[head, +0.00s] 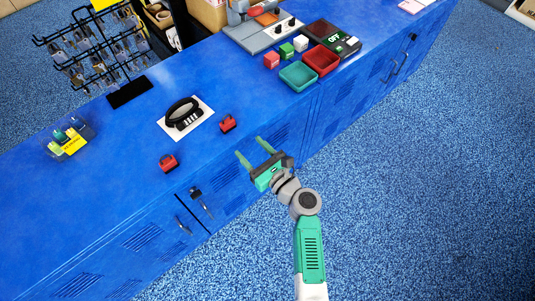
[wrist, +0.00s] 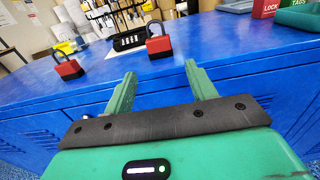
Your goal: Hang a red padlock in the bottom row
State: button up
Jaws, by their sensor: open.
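Two red padlocks with dark shackles stand on the blue counter. One padlock (head: 168,162) is nearer the counter's front left, and the other padlock (head: 227,123) is to its right and farther back. In the wrist view the left padlock (wrist: 68,66) is at the left, and the other padlock (wrist: 159,43) is ahead, above the gap between the fingers. My gripper (head: 253,150) is open and empty, by the counter's front edge, apart from both padlocks. A black wire rack (head: 90,50) with several hanging items stands at the back left; its rows are too small to tell clearly.
A clear box (head: 68,138) with yellow items is at left. A teal tray (head: 298,76) and a red tray (head: 321,60) stand at right. The counter (head: 110,190) is bare around the padlocks.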

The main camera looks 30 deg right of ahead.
aim_at(230, 126)
jog(key=w+b, duration=0.1)
jog(key=w, duration=0.2)
jog(key=w+a+b, duration=0.1)
jog(key=w+b, duration=0.1)
jog(key=w, duration=0.1)
jog(key=w+b, duration=0.1)
jog(key=w, duration=0.2)
jog(key=shift+a, duration=0.2)
jog(key=shift+w+r+b, duration=0.1)
jog(key=shift+w+b, duration=0.3)
jog(key=shift+w, duration=0.15)
jog(key=shift+a, duration=0.1)
jog(key=c, duration=0.8)
jog(key=shift+o, duration=0.2)
jog(key=shift+r, duration=0.15)
jog(key=shift+s+r+p, duration=0.2)
jog(key=shift+r+p, duration=0.7)
jog(key=shift+p, duration=0.3)
jog(key=shift+s, duration=0.1)
